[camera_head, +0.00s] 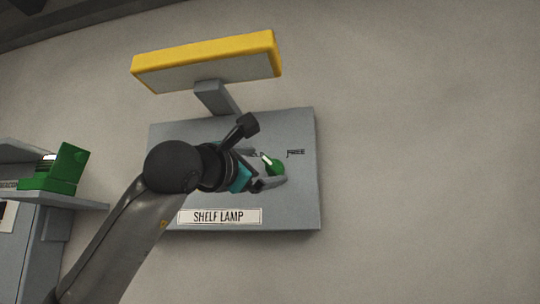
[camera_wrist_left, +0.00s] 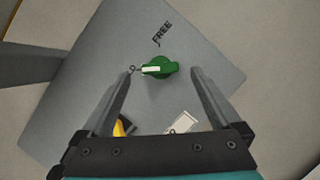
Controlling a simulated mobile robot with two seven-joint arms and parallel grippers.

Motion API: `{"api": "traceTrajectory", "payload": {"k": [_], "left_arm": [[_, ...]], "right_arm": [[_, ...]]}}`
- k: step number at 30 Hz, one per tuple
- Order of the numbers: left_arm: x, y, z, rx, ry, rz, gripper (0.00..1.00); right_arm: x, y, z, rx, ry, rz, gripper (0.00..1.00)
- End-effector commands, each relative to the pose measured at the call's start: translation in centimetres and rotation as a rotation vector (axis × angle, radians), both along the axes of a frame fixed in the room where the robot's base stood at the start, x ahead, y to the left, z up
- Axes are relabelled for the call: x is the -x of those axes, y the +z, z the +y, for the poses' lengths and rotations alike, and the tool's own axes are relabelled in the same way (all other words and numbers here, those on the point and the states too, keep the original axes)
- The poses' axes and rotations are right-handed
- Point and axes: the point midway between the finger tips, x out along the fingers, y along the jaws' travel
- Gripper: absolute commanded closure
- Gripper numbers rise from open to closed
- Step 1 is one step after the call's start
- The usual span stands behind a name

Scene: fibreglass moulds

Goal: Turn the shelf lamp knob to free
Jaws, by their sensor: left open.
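The green knob (camera_head: 275,167) sits on the grey shelf lamp panel (camera_head: 300,205), partly hidden by my left gripper (camera_head: 268,176). In the left wrist view the knob (camera_wrist_left: 166,68) has a white pointer aimed left at a small mark (camera_wrist_left: 132,69). The word FREE (camera_wrist_left: 162,35) is printed above the knob there, away from the pointer; it also shows in the head view (camera_head: 296,153). My left gripper (camera_wrist_left: 161,73) is open, with the knob between its fingertips in that view. I see a gap on both sides and no contact.
A yellow lamp head (camera_head: 210,62) juts out above the panel on a grey bracket (camera_head: 215,98). A SHELF LAMP label (camera_head: 219,216) is at the panel's lower edge. A grey shelf (camera_head: 75,200) with a green object (camera_head: 60,170) is at left. The wall at right is clear.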

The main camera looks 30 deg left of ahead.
Motion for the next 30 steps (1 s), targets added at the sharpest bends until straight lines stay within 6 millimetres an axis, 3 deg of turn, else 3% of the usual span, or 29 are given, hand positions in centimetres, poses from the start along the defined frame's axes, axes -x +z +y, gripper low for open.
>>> {"api": "traceTrajectory", "payload": {"k": [3,7,19,30], "left_arm": [[-1.9,0.7,-0.1,0.0,0.0,0.003,0.03],[-3.1,1.0,-0.1,-0.001,0.0,0.001,0.03],[-3.7,1.0,-0.1,-0.001,0.0,0.0,0.04],[-3.6,1.0,-0.1,-0.001,0.0,0.0,0.45]], "right_arm": [[0.0,1.1,0.0,0.0,0.0,0.0,0.5],[0.0,1.5,0.0,0.0,-0.001,0.0,0.5],[0.0,1.6,0.0,0.0,-0.001,0.0,0.5],[0.0,1.6,0.0,0.0,-0.002,0.0,0.5]]}}
